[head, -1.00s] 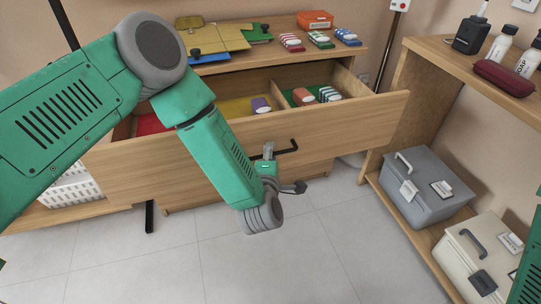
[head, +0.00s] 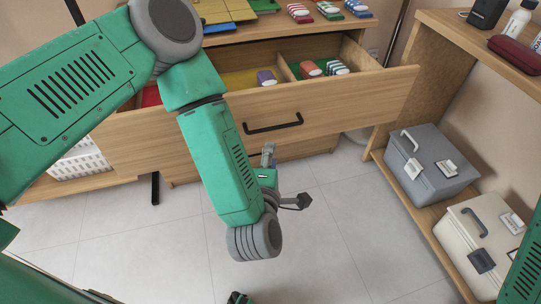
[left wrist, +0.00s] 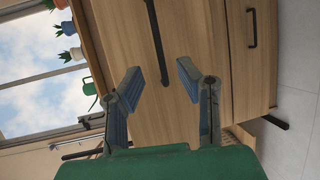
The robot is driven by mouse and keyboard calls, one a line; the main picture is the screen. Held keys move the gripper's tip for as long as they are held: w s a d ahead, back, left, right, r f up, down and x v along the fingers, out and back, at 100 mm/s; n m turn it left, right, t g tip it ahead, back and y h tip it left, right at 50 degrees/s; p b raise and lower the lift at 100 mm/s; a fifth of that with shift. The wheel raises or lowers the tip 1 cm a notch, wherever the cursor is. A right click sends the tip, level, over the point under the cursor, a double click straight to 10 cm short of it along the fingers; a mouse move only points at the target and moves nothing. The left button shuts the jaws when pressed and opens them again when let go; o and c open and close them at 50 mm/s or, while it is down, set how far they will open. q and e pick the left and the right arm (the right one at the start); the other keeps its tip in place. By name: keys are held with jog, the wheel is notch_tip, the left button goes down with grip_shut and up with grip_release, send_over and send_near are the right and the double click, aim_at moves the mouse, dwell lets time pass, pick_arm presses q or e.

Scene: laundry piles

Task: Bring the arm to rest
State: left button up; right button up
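My left gripper (head: 268,155) hangs in front of the open wooden drawer (head: 340,108), a little below its black handle (head: 272,124) in the picture. In the left wrist view the left gripper (left wrist: 160,78) has its two fingers spread with nothing between them, and it faces the wooden front. The handle also shows as a dark bar in the left wrist view (left wrist: 157,40), apart from the fingers. The left arm crosses the head view from the left and covers part of the drawer.
The drawer has coloured sections with a purple roll (head: 266,78), an orange roll (head: 310,69) and a striped roll (head: 337,68). A grey box (head: 432,165) and a cream box (head: 483,240) stand on the right shelf. A white basket (head: 80,162) is at left. The floor in front is clear.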

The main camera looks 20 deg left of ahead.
pick_arm(q)
jog(key=shift+f, duration=0.1)
dwell(0.3)
jog(key=s+a+f+m+g+h+p, duration=0.1)
jog(key=s+a+f+m+g+p, duration=0.1)
jog(key=s+m, duration=0.5)
jog(key=s+a+f+m+g+h+p, duration=0.1)
jog(key=s+a+m+g+p, duration=0.3)
jog(key=s+a+m+g, duration=0.3)
jog(key=s+a+f+m+g+h+p, duration=0.1)
jog(key=s+a+m+g, duration=0.4)
jog(key=s, duration=0.6)
jog(key=f+m+g+p, duration=0.1)
jog(key=m+p, duration=0.1)
jog(key=shift+f+m, duration=0.3)
